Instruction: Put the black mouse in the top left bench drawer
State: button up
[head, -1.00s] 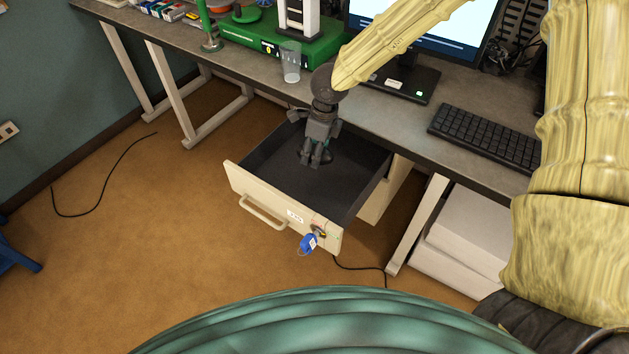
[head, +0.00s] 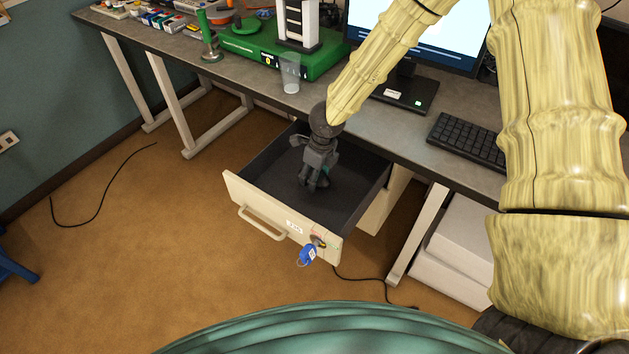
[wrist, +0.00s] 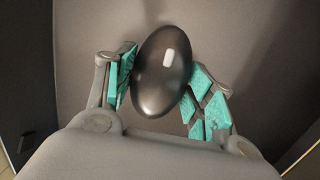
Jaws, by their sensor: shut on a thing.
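The black mouse (wrist: 158,78) is a dark, glossy oval with a pale scroll wheel, seen in the wrist view between the teal finger pads. My gripper (wrist: 160,90) is shut on it, with a pad against each side. In the head view my gripper (head: 314,186) points down inside the open bench drawer (head: 257,212), and the mouse is mostly hidden there by the fingers. The drawer has a cream front and a dark, otherwise empty interior. I cannot tell whether the mouse touches the drawer floor.
A blue-tagged key (head: 308,255) hangs from the drawer front. The grey bench (head: 345,112) above carries a clear cup (head: 290,74), a green machine (head: 255,45), a monitor and a keyboard (head: 468,141). White boxes (head: 455,250) stand under it at right. The floor left of the drawer is mostly clear.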

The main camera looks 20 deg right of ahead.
aim_at(320, 176)
jog(key=shift+f, duration=1.55)
jog(key=shift+f, duration=0.1)
jog(key=o, duration=1.1)
jog(key=shift+c, duration=0.2)
jog(key=r, duration=0.8)
jog(key=s+d+r, duration=0.1)
jog(key=r, duration=0.3)
jog(key=shift+s, duration=0.1)
jog(key=shift+d, duration=0.1)
